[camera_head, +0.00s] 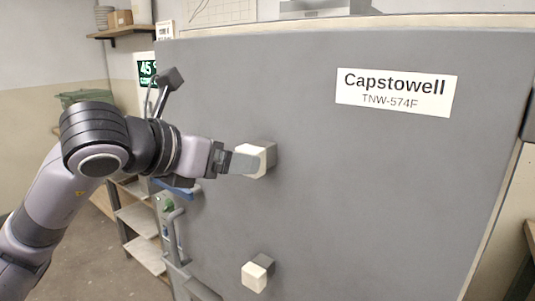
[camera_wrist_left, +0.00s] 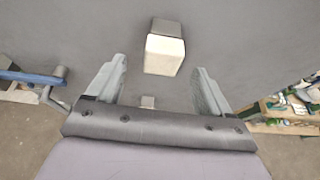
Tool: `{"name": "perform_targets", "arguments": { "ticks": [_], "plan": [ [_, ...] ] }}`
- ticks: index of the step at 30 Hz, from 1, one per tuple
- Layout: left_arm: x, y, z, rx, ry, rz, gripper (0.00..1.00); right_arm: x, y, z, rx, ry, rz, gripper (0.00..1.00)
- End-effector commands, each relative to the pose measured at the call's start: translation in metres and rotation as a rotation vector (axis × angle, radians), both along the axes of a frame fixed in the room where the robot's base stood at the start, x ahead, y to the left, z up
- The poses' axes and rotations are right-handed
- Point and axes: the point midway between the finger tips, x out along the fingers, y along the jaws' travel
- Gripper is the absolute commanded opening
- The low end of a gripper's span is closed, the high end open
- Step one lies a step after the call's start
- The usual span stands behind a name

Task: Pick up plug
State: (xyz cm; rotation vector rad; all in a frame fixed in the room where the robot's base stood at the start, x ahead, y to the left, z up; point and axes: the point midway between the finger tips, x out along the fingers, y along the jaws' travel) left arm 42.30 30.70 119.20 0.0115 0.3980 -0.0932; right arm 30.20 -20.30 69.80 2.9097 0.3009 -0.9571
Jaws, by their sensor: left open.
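A pale, cube-shaped plug (camera_head: 257,158) with a grey base sticks out of the large grey kiln-like door (camera_head: 330,200). A second similar plug (camera_head: 255,276) sits lower on the same door. My left gripper (camera_head: 243,162) is open, with one finger overlapping the upper plug in the head view. I cannot tell whether it touches. My right gripper is not in view.
A white label (camera_head: 396,93) reading "Capstowell TNW-574F" is on the door. A latch with a blue handle (camera_wrist_left: 32,77) is at the door's left edge. Shelves (camera_head: 140,222) stand left behind my arm.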

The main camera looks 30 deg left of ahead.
Motion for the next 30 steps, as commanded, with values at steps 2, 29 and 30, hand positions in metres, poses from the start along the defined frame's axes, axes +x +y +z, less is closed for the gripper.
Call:
{"name": "perform_targets", "arguments": {
  "ticks": [2,29,30],
  "plan": [
    [0.004,0.003,0.002,0.006,-0.005,0.016,0.81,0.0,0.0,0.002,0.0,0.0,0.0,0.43],
    [0.066,-0.009,-0.02,0.008,-0.006,0.014,0.61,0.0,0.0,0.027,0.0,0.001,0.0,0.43],
    [0.066,-0.009,-0.02,0.008,-0.006,0.014,0.48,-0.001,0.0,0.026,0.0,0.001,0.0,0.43]
  ]
}}
